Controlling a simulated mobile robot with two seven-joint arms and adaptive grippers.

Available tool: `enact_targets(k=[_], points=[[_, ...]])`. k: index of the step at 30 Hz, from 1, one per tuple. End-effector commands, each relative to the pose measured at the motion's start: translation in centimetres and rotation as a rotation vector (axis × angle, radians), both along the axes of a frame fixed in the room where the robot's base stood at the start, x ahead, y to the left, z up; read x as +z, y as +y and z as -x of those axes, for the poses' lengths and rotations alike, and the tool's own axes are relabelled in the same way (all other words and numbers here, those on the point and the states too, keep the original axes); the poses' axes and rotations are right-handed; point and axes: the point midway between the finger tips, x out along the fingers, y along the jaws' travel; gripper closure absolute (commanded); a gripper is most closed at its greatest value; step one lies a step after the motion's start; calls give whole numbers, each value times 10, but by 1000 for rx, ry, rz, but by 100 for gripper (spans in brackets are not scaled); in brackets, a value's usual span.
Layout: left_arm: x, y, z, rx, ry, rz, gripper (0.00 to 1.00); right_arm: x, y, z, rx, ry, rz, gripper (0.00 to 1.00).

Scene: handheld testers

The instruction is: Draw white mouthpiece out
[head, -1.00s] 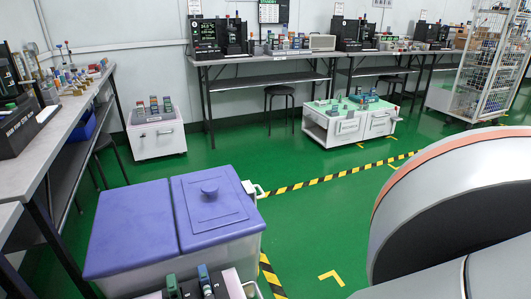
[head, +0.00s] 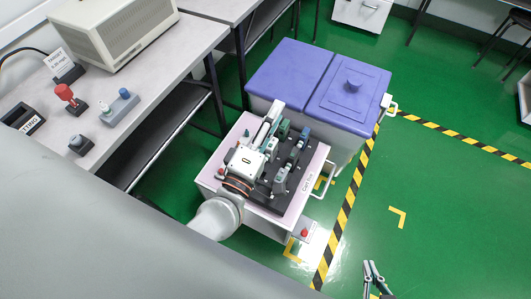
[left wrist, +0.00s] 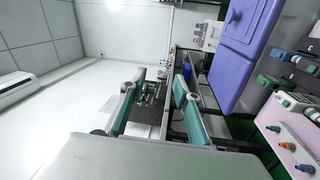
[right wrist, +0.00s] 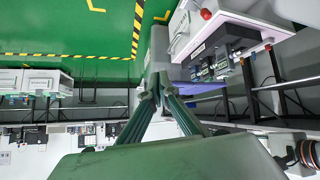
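My left gripper (head: 274,125) is over the pink-topped cart (head: 225,165) in the head view, partly covering the dark rack (head: 265,188) of handheld testers. In the left wrist view its two teal fingers (left wrist: 160,80) are apart with nothing between them. Several testers, green (left wrist: 268,82) and white-topped (left wrist: 297,103), stand at the right of that view. Small orange (left wrist: 273,128) and blue (left wrist: 289,145) pieces stand on the pink top. I cannot make out a white mouthpiece for certain. My right gripper (right wrist: 156,88) is empty, its fingertips together, low over the floor right of the cart.
A bin with purple lids (head: 290,75) stands behind the cart. A grey bench (head: 165,75) on the left holds a beige box (head: 115,30), a red-topped piece (head: 66,95) and small stands. The green floor (head: 440,220) on the right is open.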

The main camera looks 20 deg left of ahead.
Motion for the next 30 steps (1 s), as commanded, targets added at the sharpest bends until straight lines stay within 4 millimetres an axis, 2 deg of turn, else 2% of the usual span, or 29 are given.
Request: enact_targets(k=[1, 3, 6, 9, 11, 12, 15, 18, 24, 30], points=[[8, 20, -19, 71, 7, 131, 68, 7, -6, -4, 1, -16, 19, 100], [-16, 45, -33, 176, 70, 308, 68, 2, -9, -2, 1, -15, 24, 100], [-56, 72, -47, 330, 178, 546, 68, -1, -13, -1, -1, -26, 24, 100], [-101, 85, -53, 487, 316, 764, 68, -1, -17, -2, -5, -39, 26, 100], [-129, 85, -51, 583, 414, 883, 68, -1, -20, -2, -7, -47, 27, 100], [-147, 82, -47, 647, 486, 958, 68, 0, -22, -2, -7, -52, 29, 100], [-186, 64, -29, 808, 685, 1119, 68, 0, -27, -3, -10, -65, 32, 100], [-211, 38, -5, 949, 877, 1234, 68, -1, -31, -2, -12, -74, 34, 100], [-222, -7, 36, 1139, 1159, 1343, 68, -3, -37, 0, -16, -83, 37, 100], [-224, -26, 56, 1215, 1278, 1370, 68, -6, -39, 1, -17, -84, 37, 100]])
